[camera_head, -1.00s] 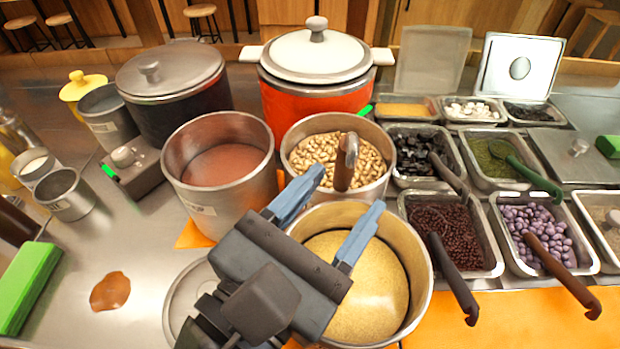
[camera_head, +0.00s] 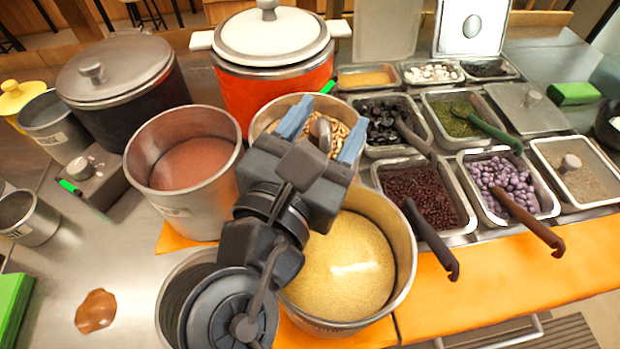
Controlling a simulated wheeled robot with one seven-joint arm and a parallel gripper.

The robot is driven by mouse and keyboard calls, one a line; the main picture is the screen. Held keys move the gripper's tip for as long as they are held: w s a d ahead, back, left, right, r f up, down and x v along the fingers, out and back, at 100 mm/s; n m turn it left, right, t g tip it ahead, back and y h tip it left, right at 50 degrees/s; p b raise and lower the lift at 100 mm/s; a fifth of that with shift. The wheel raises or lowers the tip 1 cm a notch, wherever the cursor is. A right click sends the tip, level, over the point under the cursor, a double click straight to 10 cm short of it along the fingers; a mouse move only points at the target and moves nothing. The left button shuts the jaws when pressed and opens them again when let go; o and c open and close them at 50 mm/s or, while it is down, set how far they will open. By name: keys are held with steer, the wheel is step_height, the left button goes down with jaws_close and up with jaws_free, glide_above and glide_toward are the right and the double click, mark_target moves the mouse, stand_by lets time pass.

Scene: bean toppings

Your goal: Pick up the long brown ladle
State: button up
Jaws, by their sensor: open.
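A ladle with a brown handle (camera_head: 322,131) stands in the pot of peanuts (camera_head: 283,104), its handle end rising toward the camera; its bowl is hidden. My gripper (camera_head: 332,112) is open over this pot, with a blue finger on either side of the handle in the picture. I cannot tell whether the fingers touch it or how deep they are. Another brown-handled ladle (camera_head: 520,220) rests in the purple bean tray (camera_head: 488,217), and a darker brown one (camera_head: 432,240) in the red bean tray (camera_head: 381,182); both are right of my gripper.
A pot of yellow grain (camera_head: 405,255) lies below my gripper, and a pot of pinkish paste (camera_head: 135,160) to its left. An orange lidded cooker (camera_head: 262,92) stands behind. A green ladle (camera_head: 493,130) and several topping trays are at the right.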

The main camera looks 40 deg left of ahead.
steer(key=shift+c, duration=0.5)
jaws_close()
